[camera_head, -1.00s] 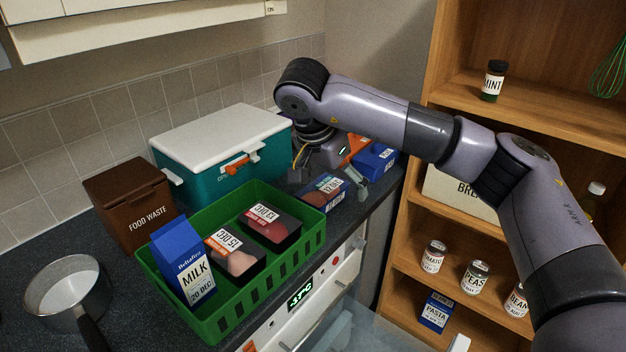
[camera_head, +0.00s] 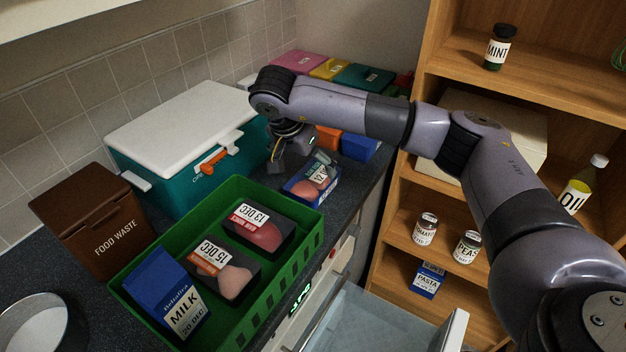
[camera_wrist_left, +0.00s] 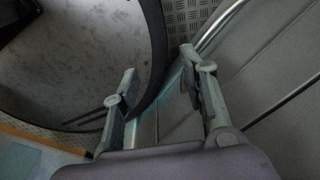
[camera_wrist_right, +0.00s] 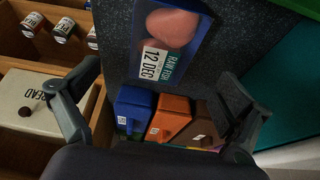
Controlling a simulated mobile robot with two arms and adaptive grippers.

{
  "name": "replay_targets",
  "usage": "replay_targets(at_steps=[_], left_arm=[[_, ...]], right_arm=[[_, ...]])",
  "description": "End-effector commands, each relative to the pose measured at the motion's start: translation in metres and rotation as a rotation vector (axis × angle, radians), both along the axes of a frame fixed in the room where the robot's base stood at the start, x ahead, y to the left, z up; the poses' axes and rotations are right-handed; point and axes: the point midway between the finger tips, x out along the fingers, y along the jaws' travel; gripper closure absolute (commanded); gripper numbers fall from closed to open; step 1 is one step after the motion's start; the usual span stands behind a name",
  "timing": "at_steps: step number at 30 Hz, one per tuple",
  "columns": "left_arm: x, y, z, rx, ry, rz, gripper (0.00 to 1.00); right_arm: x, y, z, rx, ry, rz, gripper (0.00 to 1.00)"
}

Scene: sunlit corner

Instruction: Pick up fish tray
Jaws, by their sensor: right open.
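The fish tray (camera_head: 312,184) is a blue tray of pinkish fish with a white label. It lies on the dark counter, right of the green crate. In the right wrist view the fish tray (camera_wrist_right: 172,38) shows its "RAW FISH 12 DEC" label, beyond my open fingers and not between them. My right gripper (camera_head: 302,158) is above the counter at the tray's far side, partly hidden by its own wrist; its fingers (camera_wrist_right: 160,85) are spread and empty. My left gripper (camera_wrist_left: 158,78) shows only in its wrist view, fingers apart with nothing between them.
The green crate (camera_head: 122,292) holds a milk carton and two meat trays. A teal cooler (camera_head: 160,186) with white lid and a brown food waste bin (camera_head: 90,215) stand behind. Coloured boxes (camera_head: 365,78) fill the back corner. An open drawer (camera_head: 380,318) and wooden shelves (camera_head: 400,245) are right.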

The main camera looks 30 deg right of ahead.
Motion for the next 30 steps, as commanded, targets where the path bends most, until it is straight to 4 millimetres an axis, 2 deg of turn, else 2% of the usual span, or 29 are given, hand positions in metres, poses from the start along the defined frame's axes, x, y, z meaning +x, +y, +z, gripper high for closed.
replay_targets(at_steps=[3, 9, 16, 21, 30], left_arm=[[0.009, -0.001, 0.008, -0.002, -0.014, -0.001, 0.6], [0.026, -0.003, 0.012, -0.004, -0.04, -0.002, 0.6], [0.023, -0.002, 0.031, -0.005, -0.036, -0.002, 0.6], [0.017, -0.002, 0.033, -0.004, -0.027, -0.002, 0.6], [0.015, -0.001, 0.032, -0.003, -0.022, -0.001, 0.6]], right_arm=[[0.003, -0.007, -0.018, 0.0, 0.003, -0.001, 0.04], [0.007, -0.012, -0.032, 0.0, 0.0, 0.0, 0.04], [0.014, -0.022, -0.057, -0.001, 0.003, 0.0, 0.04], [0.018, -0.028, -0.077, 0.0, 0.0, 0.0, 0.04], [0.019, -0.029, -0.08, -0.001, -0.001, 0.001, 0.06]])
